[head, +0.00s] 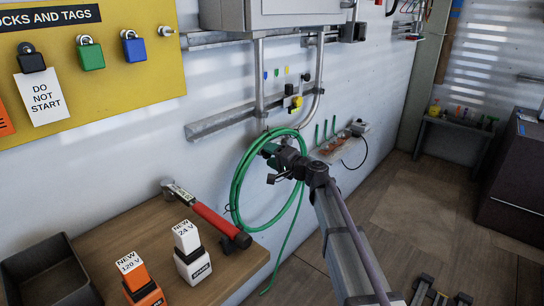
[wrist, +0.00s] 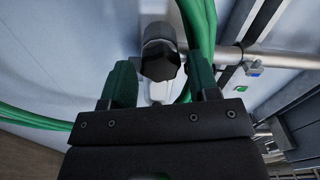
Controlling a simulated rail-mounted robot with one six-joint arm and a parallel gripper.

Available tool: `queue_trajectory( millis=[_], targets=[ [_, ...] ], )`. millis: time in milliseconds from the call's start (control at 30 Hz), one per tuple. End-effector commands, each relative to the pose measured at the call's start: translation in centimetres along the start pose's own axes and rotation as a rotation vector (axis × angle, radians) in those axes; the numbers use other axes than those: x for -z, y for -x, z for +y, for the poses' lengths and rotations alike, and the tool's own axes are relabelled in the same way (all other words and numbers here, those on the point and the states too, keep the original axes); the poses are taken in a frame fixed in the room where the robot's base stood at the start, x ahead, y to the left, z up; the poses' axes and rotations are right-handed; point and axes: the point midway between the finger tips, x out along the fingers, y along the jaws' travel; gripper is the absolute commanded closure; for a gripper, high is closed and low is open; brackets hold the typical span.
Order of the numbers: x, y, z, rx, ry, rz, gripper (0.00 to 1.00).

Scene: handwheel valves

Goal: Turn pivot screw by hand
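In the wrist view a dark faceted knob (wrist: 160,62) on a grey round body sits between my two green fingers; it may be the pivot screw, but I see no label. My gripper (wrist: 163,78) is open, with one finger on each side of the knob. A narrow gap shows on the right side; I cannot tell whether the left finger touches. In the head view my gripper (head: 268,150) is at the wall, at the top of the green hose coil. The knob is hidden there behind my gripper and the hose.
The green hose (head: 238,190) hangs in loops around my gripper and passes close to the right finger. A horizontal pipe (wrist: 280,60) runs to the right of the knob. A wooden bench (head: 140,235) with a red-handled hammer (head: 205,218) stands at lower left.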

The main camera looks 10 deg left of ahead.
Motion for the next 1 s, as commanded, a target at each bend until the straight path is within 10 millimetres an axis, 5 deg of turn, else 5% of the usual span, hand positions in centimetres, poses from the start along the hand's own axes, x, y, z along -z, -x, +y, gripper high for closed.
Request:
queue_trajectory(
  millis=[367, 800, 1000],
  targets=[
    [0.0, 0.4, 0.0, 0.0, 0.002, 0.0, 0.37],
    [-0.1, 5.7, 0.0, 0.0, 0.003, 0.001, 0.37],
    [0.0, 6.0, 0.0, 0.0, 0.003, 0.0, 0.37]
  ],
)
